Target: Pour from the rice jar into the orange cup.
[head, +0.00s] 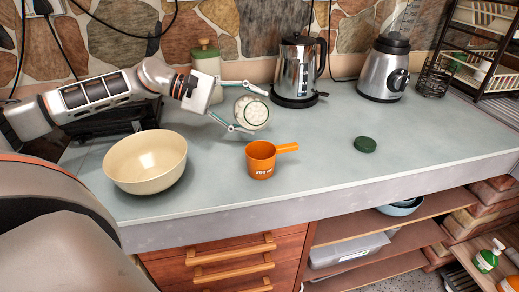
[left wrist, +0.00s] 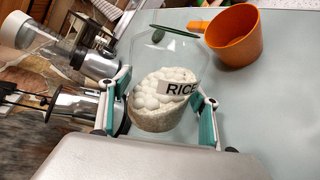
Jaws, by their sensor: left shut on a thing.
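The clear rice jar (head: 254,113) is held above the worktop, tilted with its open mouth turned toward the head camera. In the left wrist view the jar (left wrist: 165,98) shows a RICE label and white contents in its lower part. My left gripper (head: 246,108) is shut on the jar, a finger on each side. The orange cup (head: 261,162) stands upright on the worktop just below and in front of the jar, its handle pointing right. The cup also shows in the left wrist view (left wrist: 234,40). No rice shows falling. My right gripper is not in view.
A cream bowl (head: 146,164) stands left of the cup. A kettle (head: 298,70), a blender (head: 385,72) and a green-lidded canister (head: 206,60) stand along the stone wall. The worktop between cup and lid is clear.

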